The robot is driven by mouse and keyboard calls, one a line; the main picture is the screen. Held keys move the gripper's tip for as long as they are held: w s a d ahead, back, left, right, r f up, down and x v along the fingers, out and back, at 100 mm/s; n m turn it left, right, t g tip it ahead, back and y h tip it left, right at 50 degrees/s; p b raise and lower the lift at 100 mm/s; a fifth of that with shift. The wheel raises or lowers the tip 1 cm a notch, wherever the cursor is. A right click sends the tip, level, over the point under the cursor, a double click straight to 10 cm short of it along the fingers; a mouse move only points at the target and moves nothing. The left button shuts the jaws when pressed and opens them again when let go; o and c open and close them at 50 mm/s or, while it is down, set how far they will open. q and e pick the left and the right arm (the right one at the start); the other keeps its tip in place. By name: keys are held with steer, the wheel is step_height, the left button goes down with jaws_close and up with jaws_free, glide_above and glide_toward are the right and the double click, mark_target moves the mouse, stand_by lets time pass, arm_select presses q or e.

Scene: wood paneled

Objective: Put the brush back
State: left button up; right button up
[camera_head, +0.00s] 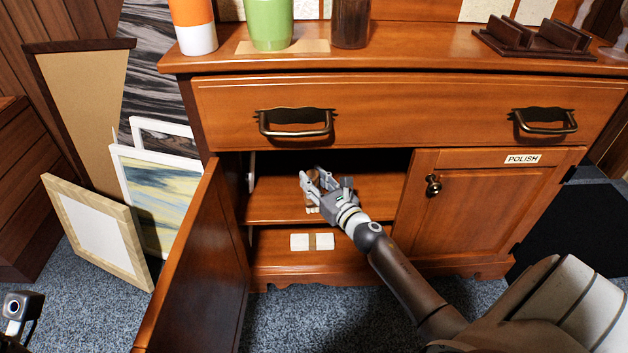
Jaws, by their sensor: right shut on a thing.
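My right gripper (314,188) reaches into the open left side of the wooden cabinet, in front of the middle shelf. It is shut on the brush (313,209), which is mostly hidden by the fingers. A brown part shows between the fingers and pale bristles show below them. I cannot tell whether the brush touches the shelf (275,200). A small part of my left gripper (18,308) shows at the lower left edge; its finger opening cannot be made out.
The left cabinet door (200,270) stands open towards me. A white block with a brown band (300,242) lies on the bottom shelf. Framed pictures (98,228) lean at left. Cups (268,25) stand on top.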

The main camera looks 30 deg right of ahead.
steer(key=shift+f, duration=0.25)
steer(key=o, duration=1.2)
steer(key=o, duration=0.3)
steer(key=s, duration=1.2)
